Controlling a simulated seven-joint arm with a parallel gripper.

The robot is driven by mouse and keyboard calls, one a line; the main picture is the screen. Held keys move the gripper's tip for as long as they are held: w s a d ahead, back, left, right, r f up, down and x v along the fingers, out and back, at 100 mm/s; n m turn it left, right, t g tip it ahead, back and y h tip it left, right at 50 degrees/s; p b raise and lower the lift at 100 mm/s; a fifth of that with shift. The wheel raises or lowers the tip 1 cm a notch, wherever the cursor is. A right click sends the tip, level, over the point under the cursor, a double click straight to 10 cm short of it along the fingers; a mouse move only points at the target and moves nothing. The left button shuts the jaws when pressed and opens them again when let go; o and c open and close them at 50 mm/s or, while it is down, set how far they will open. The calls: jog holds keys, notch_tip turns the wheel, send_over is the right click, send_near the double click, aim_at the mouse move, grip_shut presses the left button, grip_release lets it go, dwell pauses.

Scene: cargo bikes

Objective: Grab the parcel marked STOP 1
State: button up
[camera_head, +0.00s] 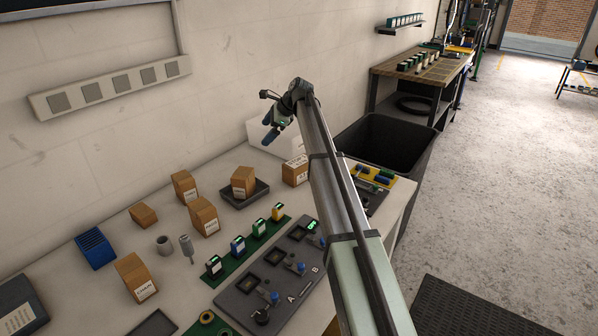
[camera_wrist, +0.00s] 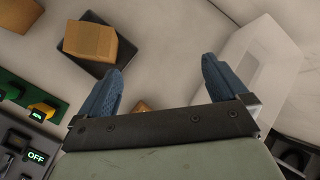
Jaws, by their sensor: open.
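Several brown parcels with white labels stand on the pale bench; the labels are too small to read, so I cannot tell which is STOP 1. In the head view one parcel (camera_head: 243,181) sits on a black tray (camera_head: 262,190), and another parcel (camera_head: 295,173) stands right of it, partly behind my arm. Others include a back parcel (camera_head: 184,187), a middle parcel (camera_head: 204,217), a small parcel (camera_head: 143,215) and a front parcel (camera_head: 134,278). My gripper (camera_head: 271,126) is open and empty above the bench's back. The wrist view shows its spread blue fingers (camera_wrist: 163,66) and a parcel edge (camera_wrist: 142,107).
A white bin (camera_head: 258,138) stands near the wall under my gripper. A blue slotted block (camera_head: 95,248), a grey cup (camera_head: 164,245) and a dark control panel (camera_head: 265,285) occupy the bench. A large black bin (camera_head: 385,145) stands beyond the bench's right end.

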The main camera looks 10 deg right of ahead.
aim_at(299, 162)
jog(key=s+d+f+n+g+h, duration=0.15)
jog(key=d+n+g+h, duration=0.25)
jog(key=d+n+h, duration=0.5)
jog(key=f, duration=0.4)
jog(key=d+f+m+y, duration=0.1)
jog(key=f, duration=0.4)
jog(key=d+f+m+y, duration=0.1)
jog(key=f, duration=0.4)
jog(key=shift+w+f, duration=0.15)
jog(key=shift+f, duration=0.1)
jog(key=shift+c, duration=0.5)
jog(key=c, duration=1.1)
jog(key=shift+r, duration=0.1)
